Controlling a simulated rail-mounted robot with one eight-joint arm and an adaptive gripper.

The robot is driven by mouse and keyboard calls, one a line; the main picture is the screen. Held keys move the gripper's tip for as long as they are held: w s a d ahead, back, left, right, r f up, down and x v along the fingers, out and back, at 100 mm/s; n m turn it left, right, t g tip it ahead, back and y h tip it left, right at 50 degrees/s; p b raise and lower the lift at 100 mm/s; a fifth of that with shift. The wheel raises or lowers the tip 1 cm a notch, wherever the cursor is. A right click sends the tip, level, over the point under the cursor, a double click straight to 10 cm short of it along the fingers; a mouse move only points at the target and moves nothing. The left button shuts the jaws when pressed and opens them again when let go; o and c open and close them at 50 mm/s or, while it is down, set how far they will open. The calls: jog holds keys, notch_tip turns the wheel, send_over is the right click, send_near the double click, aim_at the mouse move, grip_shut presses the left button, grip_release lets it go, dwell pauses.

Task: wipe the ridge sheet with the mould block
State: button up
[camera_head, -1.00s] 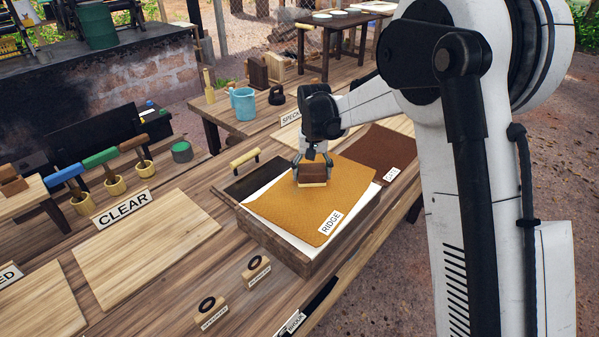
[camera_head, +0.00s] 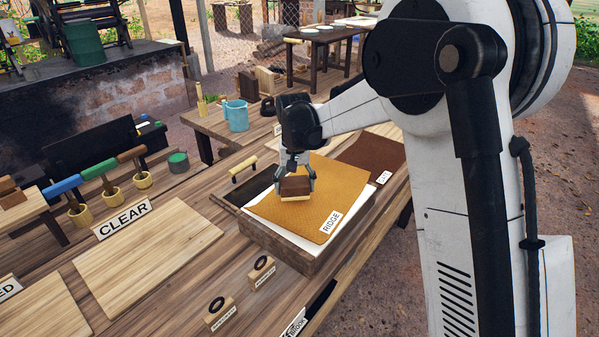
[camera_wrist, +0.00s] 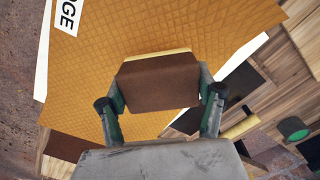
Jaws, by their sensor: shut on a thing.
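The ridge sheet (camera_head: 318,205) is an orange-tan textured sheet with a white RIDGE label. It lies over white paper in a shallow wooden tray (camera_head: 290,259). My gripper (camera_head: 295,184) is shut on the mould block (camera_head: 294,187), a brown block with a pale yellow base. The block is low over the sheet's left part and looks in contact with it, though the exact contact is hidden. In the wrist view the block (camera_wrist: 158,82) sits between both fingers, with the sheet (camera_wrist: 190,30) spread beneath and beyond it.
A brown sheet (camera_head: 368,155) lies behind the tray. A bare board (camera_head: 150,250) by the CLEAR sign (camera_head: 123,219) lies left. Two small ring-topped blocks (camera_head: 262,270) stand in front of the tray.

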jog(key=shift+d+r, duration=0.2)
jog(key=shift+r, duration=0.5)
jog(key=shift+w+r+p, duration=0.1)
jog(key=shift+r+p, duration=1.15)
jog(key=shift+r, duration=1.25)
